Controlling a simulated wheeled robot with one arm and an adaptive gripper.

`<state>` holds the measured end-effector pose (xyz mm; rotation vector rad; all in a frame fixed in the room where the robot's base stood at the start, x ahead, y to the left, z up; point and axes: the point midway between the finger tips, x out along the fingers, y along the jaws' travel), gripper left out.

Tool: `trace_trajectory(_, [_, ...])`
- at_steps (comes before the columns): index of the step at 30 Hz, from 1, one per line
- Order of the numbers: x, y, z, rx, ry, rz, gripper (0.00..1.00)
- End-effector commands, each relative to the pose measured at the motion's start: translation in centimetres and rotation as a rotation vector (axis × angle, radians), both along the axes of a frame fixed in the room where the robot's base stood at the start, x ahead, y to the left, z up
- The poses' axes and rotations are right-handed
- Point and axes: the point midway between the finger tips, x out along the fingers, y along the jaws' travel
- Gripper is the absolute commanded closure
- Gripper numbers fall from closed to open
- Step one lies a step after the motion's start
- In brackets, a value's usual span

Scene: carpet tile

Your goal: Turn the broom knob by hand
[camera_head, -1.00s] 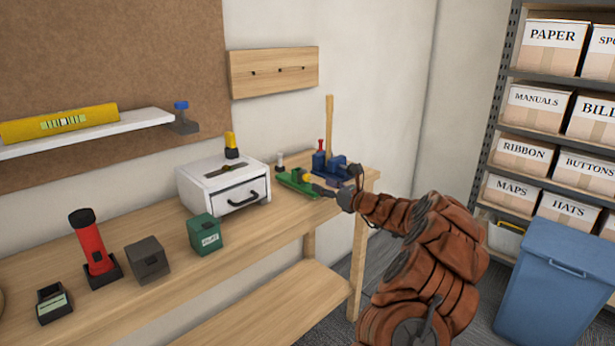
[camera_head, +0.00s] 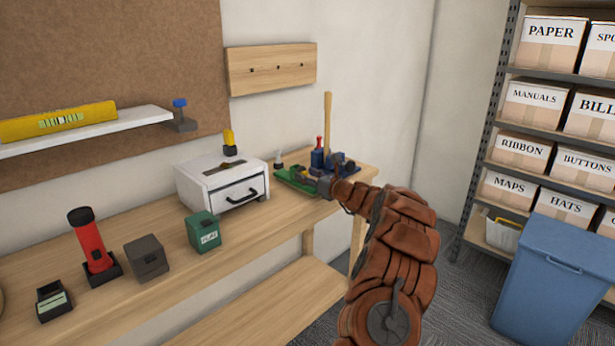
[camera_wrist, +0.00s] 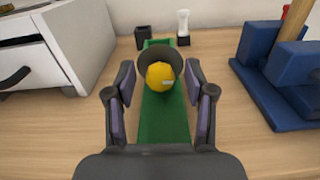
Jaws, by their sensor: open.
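A yellow rounded knob (camera_wrist: 160,76) with a dark grey round collar (camera_wrist: 158,52) stands over a green base (camera_wrist: 163,118) in the wrist view. My gripper (camera_wrist: 160,108) is open, with one finger on each side of the knob's near side and nothing held. I cannot tell whether a finger touches it. In the head view my gripper (camera_head: 325,187) is low over the green base (camera_head: 290,180), and my arm partly covers this area. Just right, a blue holder (camera_wrist: 275,78) carries an upright wooden handle (camera_head: 328,120); no label shows which part is the broom knob.
A white drawer box (camera_head: 225,185) stands left of the green base. A small dark cup (camera_wrist: 143,38) and a white-topped peg (camera_wrist: 183,25) stand behind it. A green box (camera_head: 204,232), grey box (camera_head: 147,258) and red flashlight (camera_head: 88,240) are farther left on the workbench.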

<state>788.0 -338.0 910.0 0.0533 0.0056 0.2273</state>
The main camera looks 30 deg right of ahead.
Motion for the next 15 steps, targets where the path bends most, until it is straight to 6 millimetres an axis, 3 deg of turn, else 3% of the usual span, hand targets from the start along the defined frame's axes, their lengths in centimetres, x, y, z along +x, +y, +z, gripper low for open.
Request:
trace_trajectory(3, [-0.02, -0.01, 0.0, 0.0, 0.0, 0.0, 0.48])
trace_trajectory(15, [-0.04, -0.02, -0.01, -0.001, 0.0, 0.0, 0.89])
